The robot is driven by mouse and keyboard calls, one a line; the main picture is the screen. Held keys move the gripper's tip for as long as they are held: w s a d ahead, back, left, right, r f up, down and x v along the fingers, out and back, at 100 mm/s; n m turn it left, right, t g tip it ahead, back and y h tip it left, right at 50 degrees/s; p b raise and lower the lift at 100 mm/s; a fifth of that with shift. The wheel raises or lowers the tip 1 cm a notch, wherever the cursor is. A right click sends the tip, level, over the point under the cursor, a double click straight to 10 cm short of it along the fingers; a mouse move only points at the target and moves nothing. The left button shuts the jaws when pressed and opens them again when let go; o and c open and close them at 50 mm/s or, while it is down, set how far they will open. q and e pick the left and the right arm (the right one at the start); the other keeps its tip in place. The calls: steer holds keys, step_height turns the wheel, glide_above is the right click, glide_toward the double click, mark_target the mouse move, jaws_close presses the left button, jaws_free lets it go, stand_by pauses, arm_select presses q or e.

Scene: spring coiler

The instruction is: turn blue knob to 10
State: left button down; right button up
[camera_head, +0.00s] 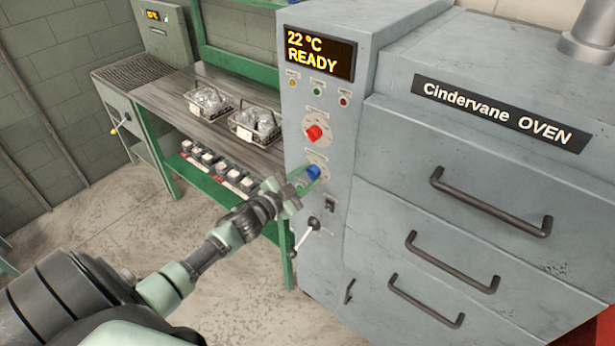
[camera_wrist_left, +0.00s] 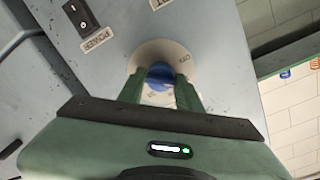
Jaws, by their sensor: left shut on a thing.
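The blue knob (camera_head: 313,172) sits on the grey control panel of the oven, below a red knob (camera_head: 314,133). My left gripper (camera_head: 306,184) reaches up to it from the lower left, with its fingers at the knob. In the left wrist view the blue knob (camera_wrist_left: 160,76) is between the two green fingers (camera_wrist_left: 160,92), which are shut on it. A pale dial plate (camera_wrist_left: 178,54) surrounds the knob; its markings are partly hidden and too small to read surely, so the knob's setting cannot be told. My right gripper is in neither view.
The oven display (camera_head: 319,52) reads 22 °C READY. Oven drawers with dark handles (camera_head: 490,205) are at right. A workbench (camera_head: 176,103) with wire baskets stands behind at left.

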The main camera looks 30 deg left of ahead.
arm_select(q)
steer(key=shift+r, duration=0.1)
stand_by(0.4)
steer(key=c, duration=1)
jaws_free()
steer(key=shift+s, duration=0.3)
steer(key=s+a+b, duration=0.1)
steer(key=s, duration=0.6)
steer(key=shift+r+b, duration=0.15)
steer(key=shift+b, duration=0.25)
steer(key=shift+s, duration=0.1)
